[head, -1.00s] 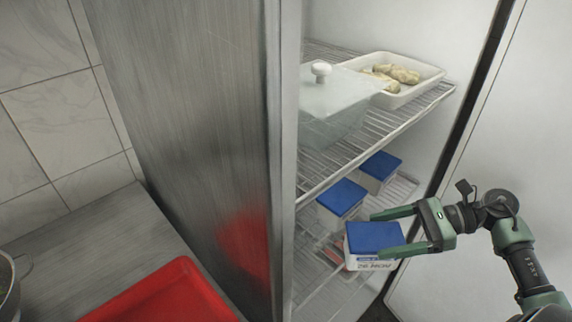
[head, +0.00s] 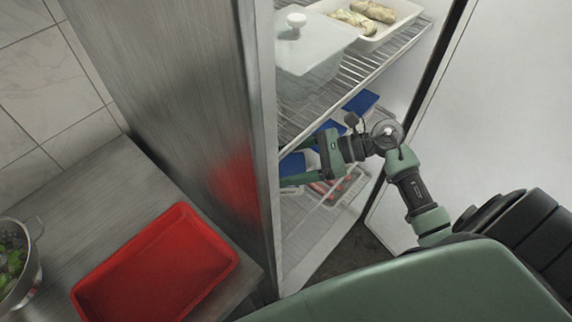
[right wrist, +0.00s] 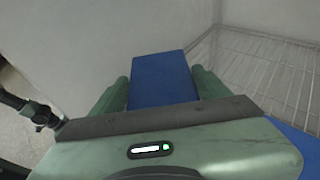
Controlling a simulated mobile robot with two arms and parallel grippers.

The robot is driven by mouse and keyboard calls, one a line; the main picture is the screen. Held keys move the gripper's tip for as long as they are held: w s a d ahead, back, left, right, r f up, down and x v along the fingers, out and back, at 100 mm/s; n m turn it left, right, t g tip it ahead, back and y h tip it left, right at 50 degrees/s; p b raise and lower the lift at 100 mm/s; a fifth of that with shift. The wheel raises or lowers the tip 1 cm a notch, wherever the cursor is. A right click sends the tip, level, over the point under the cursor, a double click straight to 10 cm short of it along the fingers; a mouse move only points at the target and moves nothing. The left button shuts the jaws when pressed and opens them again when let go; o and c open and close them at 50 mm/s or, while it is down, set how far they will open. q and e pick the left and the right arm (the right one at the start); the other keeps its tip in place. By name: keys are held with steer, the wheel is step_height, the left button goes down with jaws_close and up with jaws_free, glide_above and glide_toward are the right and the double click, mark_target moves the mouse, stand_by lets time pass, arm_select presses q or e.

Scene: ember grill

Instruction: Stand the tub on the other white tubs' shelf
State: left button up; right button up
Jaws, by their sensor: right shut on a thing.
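The held tub, with a blue lid (head: 293,164), is inside the fridge at the left edge of the opening, partly hidden by the fridge's side and my gripper. My right gripper (head: 291,170) is shut on it. In the right wrist view the blue lid (right wrist: 163,80) lies between the two green fingers. Two other blue-lidded tubs are farther back: one (head: 362,102) shows clearly, the other (head: 331,128) is partly behind my gripper. I cannot tell whether the held tub touches the shelf. My left gripper is out of view.
The upper wire shelf (head: 345,85) is close above my gripper and bears a glass-lidded dish (head: 310,50) and a white tray (head: 395,25). A pack of reddish food (head: 325,188) lies below my gripper. The open door (head: 480,110) is at right; a red tray (head: 150,265) lies on the counter.

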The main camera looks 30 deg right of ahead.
steer(key=shift+w+a+r, duration=0.1)
steer(key=shift+w+a, duration=0.1)
steer(key=shift+a, duration=0.15)
steer(key=shift+f, duration=0.25)
step_height(320, 180, down, 2)
steer(key=shift+f+p, duration=0.1)
steer(key=shift+p, duration=0.7)
steer(key=shift+f, duration=0.6)
steer(key=o, duration=2)
steer(key=shift+s, duration=0.1)
